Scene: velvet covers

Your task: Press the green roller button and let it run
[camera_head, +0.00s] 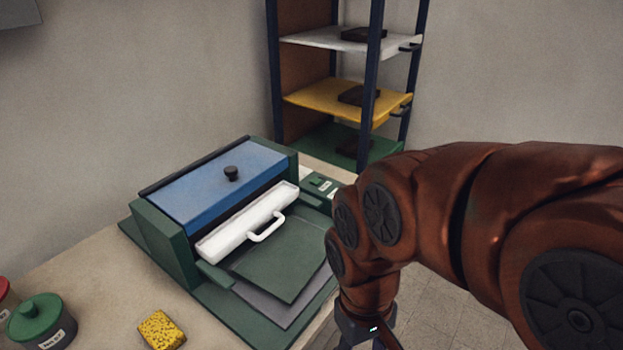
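A machine with a blue lid (215,185), a black knob and a dark green frame stands on the counter. A white bar with a handle (265,228) lies across its front, above a dark green plate (282,258). A small green control box (321,184) with pale labels sits at the machine's right, behind my arm. A green button on it is too small to make out, and part of the box is hidden by my arm. My gripper (368,338) points down at the bottom edge, right of the machine and apart from the control box. Its fingers are mostly cut off.
A rack with white (318,38), yellow (320,99) and green shelves stands behind, holding dark blocks. A yellow sponge (162,330) and a green-lidded jar (40,320) are at the front left, with a red-lidded jar at the left edge. Bare counter (85,265) shows left of the machine.

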